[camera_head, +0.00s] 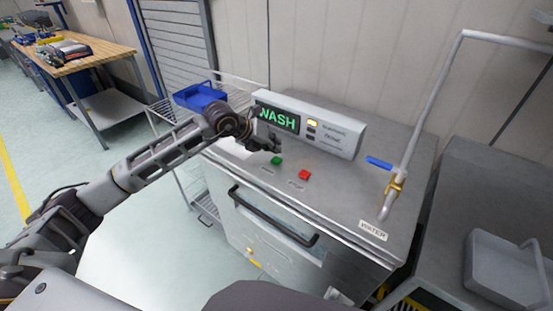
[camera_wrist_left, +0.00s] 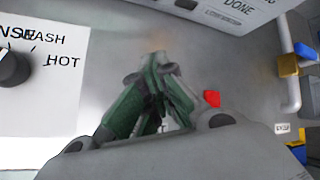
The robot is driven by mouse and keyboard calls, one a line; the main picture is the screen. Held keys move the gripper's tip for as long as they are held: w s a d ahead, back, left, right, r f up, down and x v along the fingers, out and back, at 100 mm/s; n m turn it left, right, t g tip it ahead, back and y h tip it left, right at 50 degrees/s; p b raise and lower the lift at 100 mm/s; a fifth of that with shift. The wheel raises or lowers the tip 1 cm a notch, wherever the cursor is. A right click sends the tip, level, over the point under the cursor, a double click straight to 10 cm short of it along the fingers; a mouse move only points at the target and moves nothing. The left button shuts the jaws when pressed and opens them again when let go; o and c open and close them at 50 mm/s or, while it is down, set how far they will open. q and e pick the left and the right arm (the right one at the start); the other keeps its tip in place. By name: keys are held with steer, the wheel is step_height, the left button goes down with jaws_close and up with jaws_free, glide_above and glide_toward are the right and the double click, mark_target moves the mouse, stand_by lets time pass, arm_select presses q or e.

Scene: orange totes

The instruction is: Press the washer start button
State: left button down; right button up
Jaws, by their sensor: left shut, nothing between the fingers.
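The washer (camera_head: 340,205) is a grey metal cabinet with a control box on top. Its display (camera_head: 278,118) reads WASH in green, partly covered by my left arm. A green button (camera_head: 277,160) and a red button (camera_head: 304,175) labelled STOP sit on the top panel. My left gripper (camera_head: 270,148) is shut and empty, with its fingertips just behind the green button; I cannot tell whether they touch it. In the left wrist view the shut fingers (camera_wrist_left: 155,65) point at the panel, with the red button (camera_wrist_left: 212,98) to their right. The green button is not distinguishable there.
A yellow lamp (camera_head: 312,122) is lit on the control box. A white water pipe with a blue-handled valve (camera_head: 379,163) rises at the right. A front handle bar (camera_head: 272,215) crosses the washer. A blue bin (camera_head: 200,96) stands behind my left arm. A dial (camera_wrist_left: 12,68) shows in the wrist view.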

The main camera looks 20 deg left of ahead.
mark_target(274, 158)
arm_select(q)
steer(key=shift+r+p, duration=0.9)
steer(key=shift+r, duration=1.15)
steer(key=shift+s, duration=0.1)
